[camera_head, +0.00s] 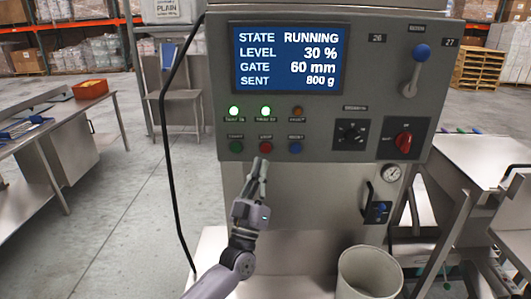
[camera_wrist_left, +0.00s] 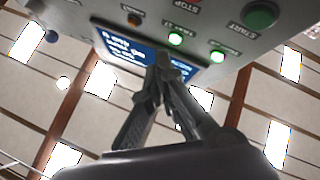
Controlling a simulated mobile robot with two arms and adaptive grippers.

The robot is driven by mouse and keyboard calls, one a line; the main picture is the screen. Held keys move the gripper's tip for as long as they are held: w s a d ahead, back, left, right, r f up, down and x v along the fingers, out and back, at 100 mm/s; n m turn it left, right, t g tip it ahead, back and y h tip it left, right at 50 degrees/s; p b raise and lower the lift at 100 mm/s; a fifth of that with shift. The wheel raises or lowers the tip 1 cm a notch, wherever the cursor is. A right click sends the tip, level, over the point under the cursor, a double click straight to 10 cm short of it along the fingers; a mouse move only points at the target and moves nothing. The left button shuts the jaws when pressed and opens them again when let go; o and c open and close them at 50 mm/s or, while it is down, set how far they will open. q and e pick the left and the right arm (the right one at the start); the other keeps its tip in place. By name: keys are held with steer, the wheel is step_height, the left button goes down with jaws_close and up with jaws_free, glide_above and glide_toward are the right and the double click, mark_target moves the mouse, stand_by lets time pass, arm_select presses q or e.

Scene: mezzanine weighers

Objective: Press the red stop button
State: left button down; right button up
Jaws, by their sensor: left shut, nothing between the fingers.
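My left gripper (camera_head: 261,164) is shut and empty. Its fingertips point up and appear just below the red button in the head view; whether they touch it I cannot tell. My right gripper is not in view.
The display (camera_head: 288,58) reads RUNNING, level 30 %, gate 60 mm, sent 800 g. Two green lamps (camera_head: 265,111) are lit. A black selector knob (camera_head: 350,134), a red rotary switch (camera_head: 403,141) and a blue-knobbed lever (camera_head: 421,52) are to the right. A pale bin (camera_head: 347,285) stands below.

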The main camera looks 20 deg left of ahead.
mark_target(266, 148)
arm_select(q)
steer(key=shift+w+a+b, duration=0.3)
steer(key=shift+w+b, duration=0.45)
steer(key=shift+w, duration=0.35)
steer(key=shift+w+a+b, duration=0.35)
steer(key=shift+w+b, duration=0.35)
steer(key=shift+w, duration=0.35)
steer(key=shift+w+a+b, duration=0.3)
steer(key=shift+w+b, duration=0.45)
steer(key=shift+w, duration=0.35)
steer(key=shift+f, duration=0.1)
steer(key=shift+w+a+b, duration=0.1)
steer(key=shift+w+b, duration=0.3)
steer(key=shift+w+a+b, duration=0.15)
steer(key=shift+w+b, duration=0.25)
steer(key=shift+b, duration=0.1)
steer(key=shift+s, duration=0.1)
steer(key=shift+s+d+p, duration=0.2)
steer(key=shift+s+p, duration=0.2)
steer(key=shift+p, duration=0.2)
steer(key=shift+s, duration=0.35)
